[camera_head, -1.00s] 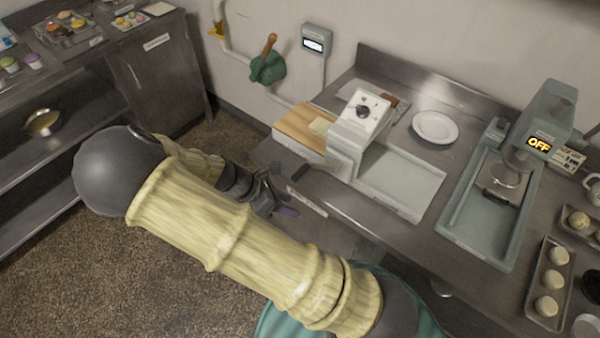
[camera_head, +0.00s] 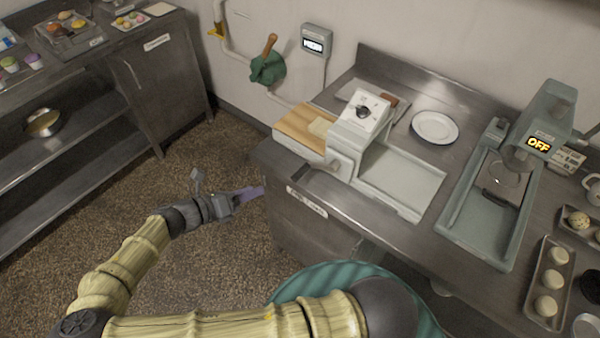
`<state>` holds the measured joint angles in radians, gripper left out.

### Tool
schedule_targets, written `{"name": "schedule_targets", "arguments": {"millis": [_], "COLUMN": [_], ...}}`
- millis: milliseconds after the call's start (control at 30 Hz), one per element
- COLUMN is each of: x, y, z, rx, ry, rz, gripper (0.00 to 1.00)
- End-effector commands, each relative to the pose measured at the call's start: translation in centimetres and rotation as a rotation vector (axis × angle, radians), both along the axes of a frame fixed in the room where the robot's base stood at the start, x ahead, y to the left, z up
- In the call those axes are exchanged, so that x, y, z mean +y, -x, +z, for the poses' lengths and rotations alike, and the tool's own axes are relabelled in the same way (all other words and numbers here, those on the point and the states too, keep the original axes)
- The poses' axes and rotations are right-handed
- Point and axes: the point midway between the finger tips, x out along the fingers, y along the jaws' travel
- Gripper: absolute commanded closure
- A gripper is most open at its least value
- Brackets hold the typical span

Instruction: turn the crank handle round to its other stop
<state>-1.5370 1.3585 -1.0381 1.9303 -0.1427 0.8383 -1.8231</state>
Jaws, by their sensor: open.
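The white machine (camera_head: 357,125) with a black knob on top stands on the steel counter. A small pale crank part (camera_head: 328,166) shows low on its near left side. The dark grip of the crank handle cannot be made out now, so its position is unclear.
A wooden board (camera_head: 303,127) lies left of the machine and a pale tray (camera_head: 405,182) right of it. A white plate (camera_head: 435,127) is behind. A grey-green machine showing OFF (camera_head: 541,144) stands at right. The floor (camera_head: 190,240) at left is clear.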

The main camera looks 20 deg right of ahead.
Motion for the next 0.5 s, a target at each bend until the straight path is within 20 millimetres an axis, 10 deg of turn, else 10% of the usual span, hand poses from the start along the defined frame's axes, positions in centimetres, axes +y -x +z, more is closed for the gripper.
{"name": "schedule_targets", "arguments": {"millis": [500], "x": [-7.4], "y": [-2.7], "z": [-2.1], "rx": [-0.001], "ry": [0.004], "rz": [-0.006], "gripper": [0.57]}}
